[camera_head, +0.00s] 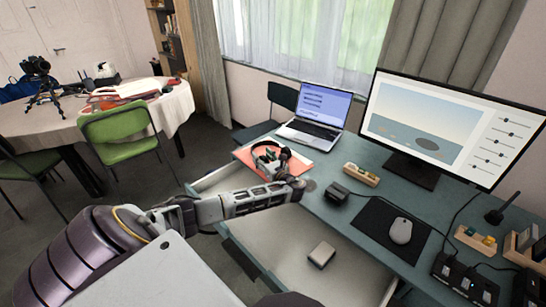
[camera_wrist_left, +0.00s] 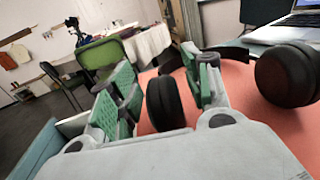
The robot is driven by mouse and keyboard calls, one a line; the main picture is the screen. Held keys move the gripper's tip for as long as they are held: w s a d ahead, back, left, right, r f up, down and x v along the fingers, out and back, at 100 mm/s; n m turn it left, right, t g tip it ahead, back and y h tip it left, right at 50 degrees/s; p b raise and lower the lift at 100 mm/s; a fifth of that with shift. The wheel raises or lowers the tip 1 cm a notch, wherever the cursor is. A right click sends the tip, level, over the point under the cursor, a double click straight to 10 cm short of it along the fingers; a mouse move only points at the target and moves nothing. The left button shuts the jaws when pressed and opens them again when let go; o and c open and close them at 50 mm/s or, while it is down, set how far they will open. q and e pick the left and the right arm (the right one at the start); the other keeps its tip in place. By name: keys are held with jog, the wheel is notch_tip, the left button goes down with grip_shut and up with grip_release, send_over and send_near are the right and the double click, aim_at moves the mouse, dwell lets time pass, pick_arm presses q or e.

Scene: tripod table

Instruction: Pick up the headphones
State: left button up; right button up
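The black headphones (camera_head: 264,148) lie on a salmon-red sheet (camera_head: 242,156) at the left part of the teal desk. My left gripper (camera_head: 285,166) reaches them from the front and hides part of them. In the left wrist view, my left gripper (camera_wrist_left: 158,78) is open, its green-padded fingers on either side of one black ear cup (camera_wrist_left: 163,104). Gaps seem to show beside the cup, so the fingers look not closed on it. The other ear cup (camera_wrist_left: 289,76) is to the right, outside the fingers. My right gripper is not in view.
A laptop (camera_head: 315,112) stands behind the headphones, and a monitor (camera_head: 450,125) stands to the right. A small wooden tray (camera_head: 361,174) and a black box (camera_head: 337,193) are right of the gripper. An open drawer (camera_head: 290,245) juts out in front, below my left arm.

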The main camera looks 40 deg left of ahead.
pick_arm(q)
grip_shut()
jog(key=shift+r, duration=0.3)
notch_tip(320, 180, up, 8)
jog(key=shift+r+p, duration=0.15)
jog(key=shift+p, duration=0.65)
jog(key=shift+r, duration=0.6)
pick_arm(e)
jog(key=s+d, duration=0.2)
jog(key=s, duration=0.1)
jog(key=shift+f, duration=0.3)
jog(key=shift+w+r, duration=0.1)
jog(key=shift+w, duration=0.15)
